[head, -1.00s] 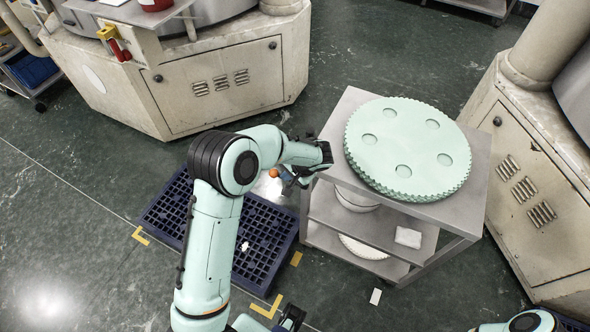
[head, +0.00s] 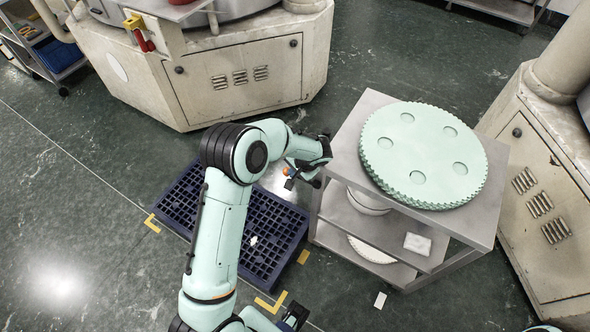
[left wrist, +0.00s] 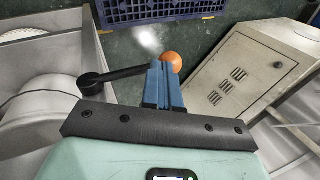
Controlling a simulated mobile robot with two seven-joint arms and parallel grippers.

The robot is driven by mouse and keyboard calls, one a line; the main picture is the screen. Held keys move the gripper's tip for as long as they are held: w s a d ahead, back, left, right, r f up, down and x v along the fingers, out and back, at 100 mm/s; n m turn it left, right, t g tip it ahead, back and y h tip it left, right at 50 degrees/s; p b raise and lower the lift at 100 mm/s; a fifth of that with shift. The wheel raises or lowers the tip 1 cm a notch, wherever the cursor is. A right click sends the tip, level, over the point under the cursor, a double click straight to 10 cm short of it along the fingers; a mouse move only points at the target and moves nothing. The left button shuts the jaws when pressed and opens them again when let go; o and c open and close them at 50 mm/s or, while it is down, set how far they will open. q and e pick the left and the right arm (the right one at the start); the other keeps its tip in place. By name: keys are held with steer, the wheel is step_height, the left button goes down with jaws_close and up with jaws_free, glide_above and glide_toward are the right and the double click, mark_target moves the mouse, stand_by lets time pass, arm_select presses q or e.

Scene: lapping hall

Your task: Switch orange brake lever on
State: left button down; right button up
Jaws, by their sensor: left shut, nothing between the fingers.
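The orange brake lever shows as an orange ball knob (head: 285,171) beside the left side of the cart in the head view. In the left wrist view its orange knob (left wrist: 172,60) sits just beyond my blue fingertips, which partly cover it. A black rod (left wrist: 118,74) runs left from the fingers to a black hub. My left gripper (head: 291,182) is shut and empty, right at the lever. The fingers (left wrist: 162,80) overlap rod and knob in the picture; I cannot tell whether they touch.
A grey steel cart (head: 355,130) carries a stack of mint toothed discs (head: 425,155), with more parts on its lower shelves. A dark blue pallet (head: 195,225) lies on the floor to the left. Beige machines stand behind (head: 245,90) and right (head: 530,170).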

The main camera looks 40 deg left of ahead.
mark_target(286, 171)
arm_select(q)
steer(key=a+f+h+p, duration=0.1)
steer(key=h, duration=0.1)
steer(key=f+h+p, duration=0.1)
steer(key=h+p, duration=0.1)
steer(key=a+f+h+p, duration=0.1)
steer(key=f+h+p, duration=0.1)
steer(key=shift+s+a+n+t, duration=0.1)
steer(key=shift+a+n+t, duration=0.2)
steer(key=shift+d+f+h+b, duration=0.15)
steer(key=shift+f+h+b, duration=0.15)
steer(key=shift+f+h, duration=0.85)
steer(key=shift+d+f+h+b, duration=0.1)
steer(key=shift+f+h+b, duration=0.15)
steer(key=shift+f+h, duration=0.9)
arm_select(e)
steer(key=shift+w+a+r, duration=0.1)
steer(key=shift+w+r, duration=0.25)
steer(key=shift+r, duration=0.4)
steer(key=shift+w+a+r, duration=0.15)
steer(key=shift+w+r, duration=0.25)
steer(key=shift+r, duration=0.4)
steer(key=shift+w+a+r, duration=0.1)
steer(key=shift+w+r, duration=0.25)
steer(key=shift+r, duration=0.4)
arm_select(q)
steer(key=shift+s+f+y, duration=0.1)
steer(key=shift+f+y, duration=0.2)
steer(key=shift+f, duration=0.05)
steer(key=shift+d, duration=0.1)
